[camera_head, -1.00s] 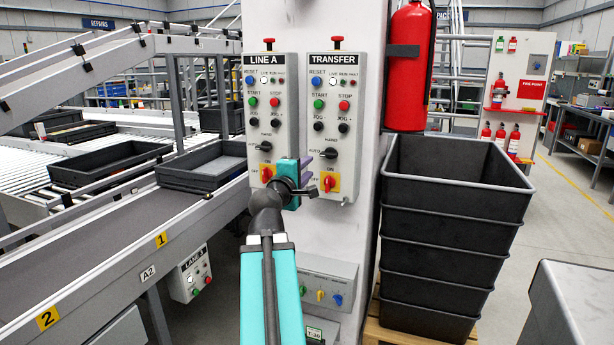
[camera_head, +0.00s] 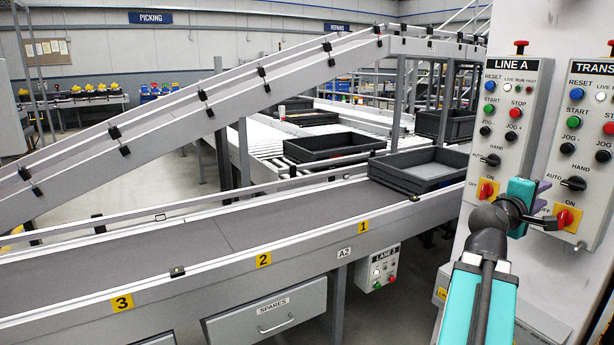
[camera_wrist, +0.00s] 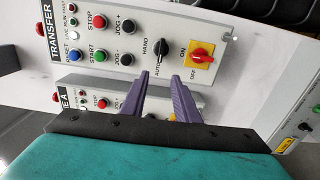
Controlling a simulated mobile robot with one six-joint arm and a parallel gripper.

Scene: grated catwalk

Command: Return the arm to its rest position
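My teal arm (camera_head: 480,300) reaches forward from the bottom right of the head view. My gripper (camera_wrist: 160,76) has two purple fingers that stand apart with nothing between them. In the head view it is partly hidden by the teal wrist housing, in front of the LINE A panel (camera_head: 508,130) and the TRANSFER panel (camera_head: 590,130). In the wrist view the fingers point toward the TRANSFER panel, below its black HAND/AUTO selector (camera_wrist: 160,47) and red-and-yellow ON/OFF switch (camera_wrist: 201,56). I cannot tell the exact gap to the panel.
A grey conveyor (camera_head: 190,240) runs across the left and middle, with a black tray (camera_head: 415,185) on its far end. A sloped rail (camera_head: 190,95) rises above it. The LANE 3 box (camera_head: 385,267) hangs below the conveyor. The white column (camera_head: 460,235) carries both panels.

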